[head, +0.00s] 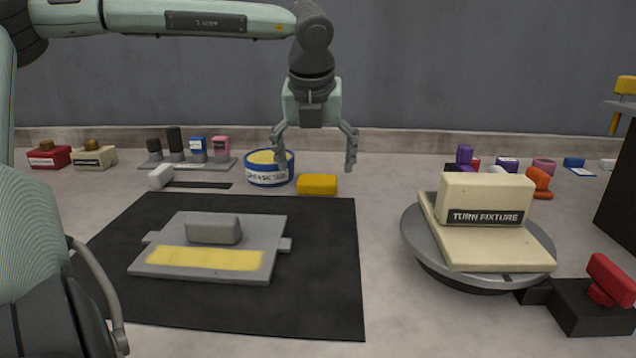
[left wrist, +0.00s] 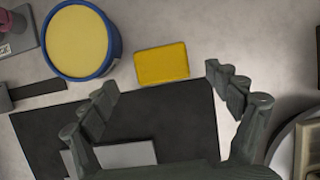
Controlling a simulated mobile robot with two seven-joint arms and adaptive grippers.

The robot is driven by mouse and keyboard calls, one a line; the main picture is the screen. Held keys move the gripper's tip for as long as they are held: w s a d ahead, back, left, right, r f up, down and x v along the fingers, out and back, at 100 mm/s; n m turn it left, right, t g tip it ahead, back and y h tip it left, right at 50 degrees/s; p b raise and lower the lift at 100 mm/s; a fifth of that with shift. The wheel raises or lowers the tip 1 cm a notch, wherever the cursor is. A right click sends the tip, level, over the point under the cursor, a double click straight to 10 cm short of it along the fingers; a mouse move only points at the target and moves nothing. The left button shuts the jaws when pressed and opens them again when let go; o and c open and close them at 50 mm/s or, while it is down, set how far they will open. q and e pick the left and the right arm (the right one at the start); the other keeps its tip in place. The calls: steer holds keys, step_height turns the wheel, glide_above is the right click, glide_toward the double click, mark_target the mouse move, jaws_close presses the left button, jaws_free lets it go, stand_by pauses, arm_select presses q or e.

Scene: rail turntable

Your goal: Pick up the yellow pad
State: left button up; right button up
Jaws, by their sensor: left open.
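The yellow pad (head: 317,184) lies flat on the table at the back edge of the black mat, just right of the blue tub. It also shows in the left wrist view (left wrist: 162,63), ahead of the fingertips and between their lines. My left gripper (head: 315,160) is open and empty, pointing down above the pad in the head view. Its spread fingers (left wrist: 168,85) show at the lower part of the left wrist view, and nothing is between them. My right gripper is in neither view.
The blue tub (head: 269,176) with yellow contents stands close left of the pad. A grey plate (head: 200,267) with a grey block and yellow strip lies on the black mat (head: 325,290). The turntable (head: 425,250) bears a cream fixture at right. Bare table lies right of the pad.

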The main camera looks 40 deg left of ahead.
mark_target(317, 179)
arm_select(q)
steer(key=shift+x, duration=1.9)
steer(key=shift+d, duration=0.1)
steer(key=c, duration=1.1)
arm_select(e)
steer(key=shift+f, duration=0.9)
